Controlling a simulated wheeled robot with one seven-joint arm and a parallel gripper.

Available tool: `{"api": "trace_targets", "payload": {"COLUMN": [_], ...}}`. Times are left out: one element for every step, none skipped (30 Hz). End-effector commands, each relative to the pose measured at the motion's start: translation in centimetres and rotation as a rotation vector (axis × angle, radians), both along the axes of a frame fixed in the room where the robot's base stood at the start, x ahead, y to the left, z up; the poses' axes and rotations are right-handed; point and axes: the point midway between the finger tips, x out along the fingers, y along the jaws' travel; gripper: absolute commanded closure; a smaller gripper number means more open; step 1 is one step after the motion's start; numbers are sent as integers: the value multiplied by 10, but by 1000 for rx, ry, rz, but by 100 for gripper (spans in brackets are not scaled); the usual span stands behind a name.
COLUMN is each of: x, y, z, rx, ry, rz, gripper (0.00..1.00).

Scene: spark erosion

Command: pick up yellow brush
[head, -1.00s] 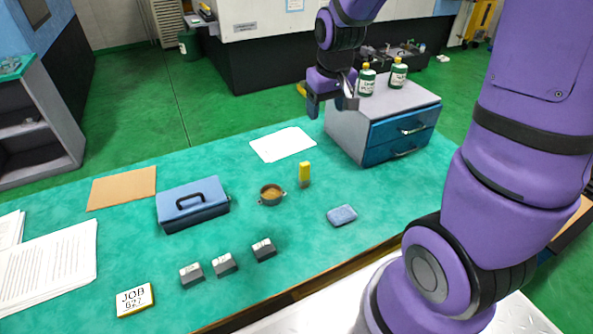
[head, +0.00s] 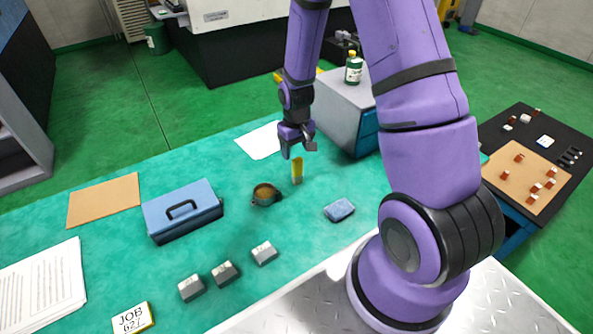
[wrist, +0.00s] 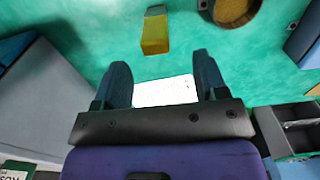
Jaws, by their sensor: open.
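The yellow brush (head: 297,168) stands upright on the green bench top, with a yellow upper part and a greyish lower end. It also shows in the wrist view (wrist: 155,32), at top centre, ahead of the fingertips and roughly between their lines. My gripper (head: 298,150) is open and empty, just above the brush in the head view. In the wrist view both dark fingers (wrist: 160,75) are spread apart with nothing between them; bench and a white sheet show behind.
A round brown-filled pot (head: 265,194) stands left of the brush, and a blue sponge-like block (head: 339,210) in front right. A blue toolbox (head: 182,211) is further left. The grey drawer cabinet (head: 340,105) stands close behind right. Several grey blocks (head: 225,272) lie at the front.

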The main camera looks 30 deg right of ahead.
Motion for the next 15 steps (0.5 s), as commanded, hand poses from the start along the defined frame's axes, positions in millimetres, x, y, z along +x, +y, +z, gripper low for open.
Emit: {"api": "trace_targets", "payload": {"x": [0,0,0,0,0,0,0,0,0,0,1,1,1,1,2], "y": [0,0,0,0,0,0,0,0,-1,-1,-1,-2,-3,-4,-5], "z": [-8,-11,-15,-18,-20,-22,-23,-24,-25,-27,-29,-33,-36,-40,-46], "rx": [0,0,0,0,0,0,0,0,0,0,0,0,0,0,0], "ry": [3,3,2,1,1,1,0,0,0,0,1,1,2,2,4], "rz": [0,0,0,0,0,0,0,0,0,0,0,0,0,-1,-1], "gripper": [34,34,34,34,34,34,34,34,34,34,34,34,34,34,34]}}
